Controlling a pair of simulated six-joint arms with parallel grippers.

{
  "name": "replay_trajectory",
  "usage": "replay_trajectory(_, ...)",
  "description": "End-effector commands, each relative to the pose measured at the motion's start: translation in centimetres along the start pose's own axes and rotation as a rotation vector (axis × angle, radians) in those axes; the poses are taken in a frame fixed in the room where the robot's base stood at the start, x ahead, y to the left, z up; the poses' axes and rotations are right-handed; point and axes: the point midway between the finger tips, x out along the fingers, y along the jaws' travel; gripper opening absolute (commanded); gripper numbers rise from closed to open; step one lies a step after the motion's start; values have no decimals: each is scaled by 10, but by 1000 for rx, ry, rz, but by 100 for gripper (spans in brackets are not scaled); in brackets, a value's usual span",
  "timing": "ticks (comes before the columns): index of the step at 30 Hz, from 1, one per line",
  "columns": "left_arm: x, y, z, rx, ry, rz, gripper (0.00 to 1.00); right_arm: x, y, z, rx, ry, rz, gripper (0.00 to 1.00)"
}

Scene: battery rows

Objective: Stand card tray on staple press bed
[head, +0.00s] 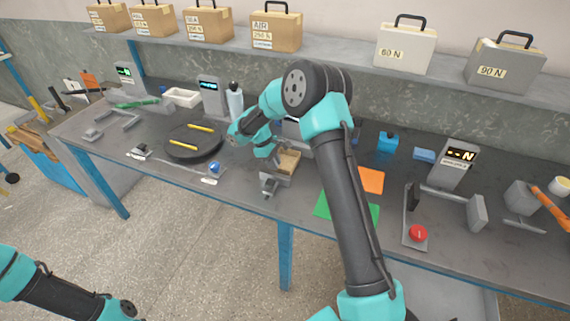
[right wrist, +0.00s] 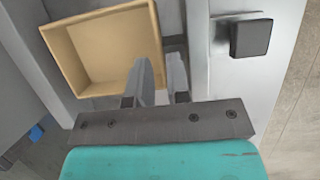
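The card tray (head: 288,162) is a small open tan box. In the head view it is at the grey staple press (head: 268,186), in the middle of the bench and partly behind my right arm. In the right wrist view the tray (right wrist: 104,50) shows its open inside. My right gripper (right wrist: 164,75) has one finger inside the tray and one outside, close together on its right wall. Whether the tray's underside touches the press bed is hidden. My left gripper is out of view; only part of that arm shows at the lower left.
A round black plate (head: 194,150) with yellow sticks lies left of the press. Green (head: 335,208) and orange (head: 371,180) sheets lie to the right. A white bottle (head: 235,102) stands behind. A red button (head: 418,233) is farther right. Cases line the shelf above.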

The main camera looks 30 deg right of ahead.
Motion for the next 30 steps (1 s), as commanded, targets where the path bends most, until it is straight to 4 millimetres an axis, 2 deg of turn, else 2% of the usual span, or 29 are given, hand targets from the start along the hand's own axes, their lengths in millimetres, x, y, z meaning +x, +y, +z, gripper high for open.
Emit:
replay_trajectory(3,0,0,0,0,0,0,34,19,-1,0,1,-3,-3,17)
replay_trajectory(7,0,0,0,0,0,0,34,30,-1,0,-1,-2,-2,17)
replay_trajectory(22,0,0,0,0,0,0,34,32,-1,0,0,-1,-1,17)
replay_trajectory(28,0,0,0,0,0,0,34,32,-1,0,0,-1,-1,0)
replay_trajectory(30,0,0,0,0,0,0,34,32,-1,0,1,-1,-1,0)
